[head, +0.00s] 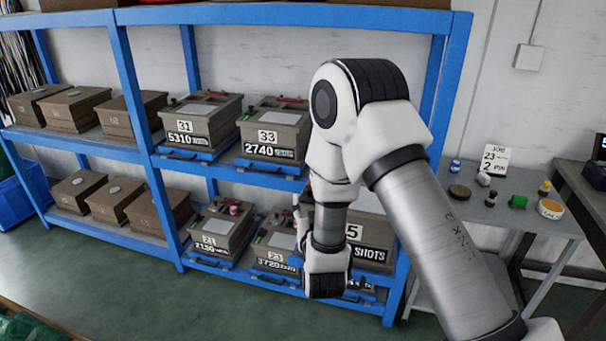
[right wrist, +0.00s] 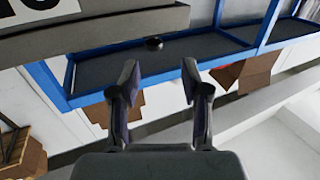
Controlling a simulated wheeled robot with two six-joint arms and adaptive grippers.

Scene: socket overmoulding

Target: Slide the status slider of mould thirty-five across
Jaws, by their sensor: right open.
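A grey-brown mould (head: 376,236) sits at the right end of the rack, partly behind my right arm. Its plate shows a "5" and "SHOTS"; the leading digit is hidden, so I cannot confirm it is thirty-five. In the right wrist view my right gripper (right wrist: 159,70) is open and empty. A small dark round knob (right wrist: 155,43) on the lower edge of a grey-brown body (right wrist: 115,27) lies just beyond the fingertips, apart from them. I cannot tell if this knob is the status slider. My left gripper is out of view.
Moulds 31 (head: 199,121) and 33 (head: 268,133) stand on the upper level of the blue rack (head: 130,80). Moulds 21 (head: 220,229) and 23 (head: 275,247) stand lower. A grey side table (head: 520,217) with small items stands right. The floor before the rack is clear.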

